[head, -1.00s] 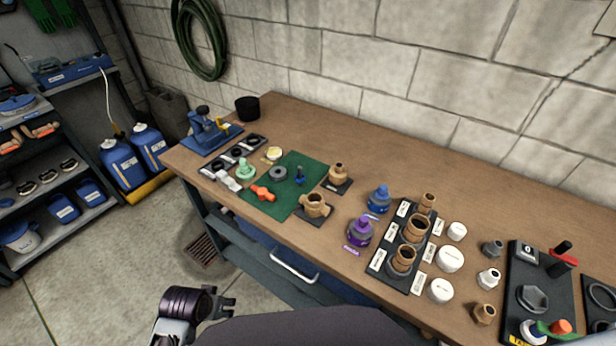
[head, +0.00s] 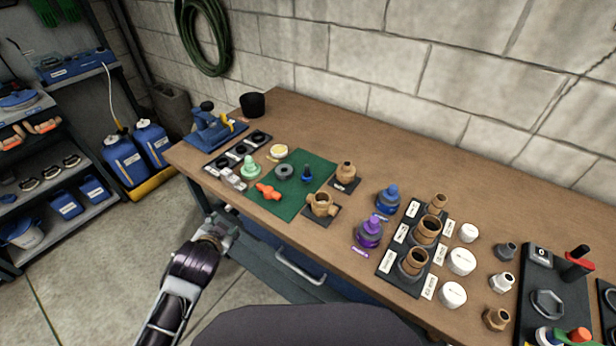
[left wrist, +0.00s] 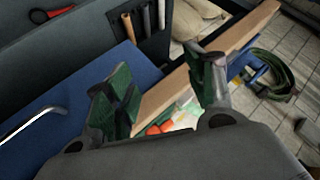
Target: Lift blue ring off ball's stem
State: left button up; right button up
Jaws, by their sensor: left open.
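A small dark-blue piece (head: 307,173) stands on the green mat (head: 292,205) on the workbench. It is too small to tell ring, stem and ball apart. My left gripper (head: 224,230) is below and in front of the bench's front edge, left of the drawer handle, apart from everything on the mat. In the left wrist view its two green-padded fingers (left wrist: 160,92) are spread wide with nothing between them. The blue piece cannot be made out there. My right gripper is not in view.
An orange handle (head: 268,191), a grey ring (head: 284,172) and a brass valve body (head: 321,204) lie around the blue piece. Purple (head: 369,232) and blue (head: 388,198) capped fittings stand further right. The bench edge (left wrist: 165,100) lies beyond my fingers.

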pick_arm(q)
jog(key=w+d+r+m+t+h, duration=0.25)
jog(key=w+r+m+t, duration=0.2)
jog(key=r, duration=0.25)
jog(key=w+d+r+m+t+h, duration=0.1)
jog(key=w+d+r+m+t, duration=0.2)
jog(key=w+r+m, duration=0.3)
jog(key=d+r+m+g+h, duration=0.1)
jog(key=d+r+m+h, duration=0.2)
jog(key=d+m+h, duration=0.45)
jog(key=d+r+m+g+h, duration=0.2)
jog(key=r+m+h, duration=0.15)
jog(key=m, duration=0.65)
jog(key=a+f+m+g, duration=0.1)
jog(key=f+m+g, duration=0.2)
jog(key=m, duration=0.1)
jog(key=a+f+m+g, duration=0.2)
jog(key=f+m, duration=0.1)
jog(key=m, duration=0.2)
jog(key=a+f+m+g+y, duration=0.1)
jog(key=f+m+g, duration=0.2)
jog(key=m, duration=0.2)
jog(key=shift+a+f+g, duration=0.15)
jog(key=shift+g, duration=0.2)
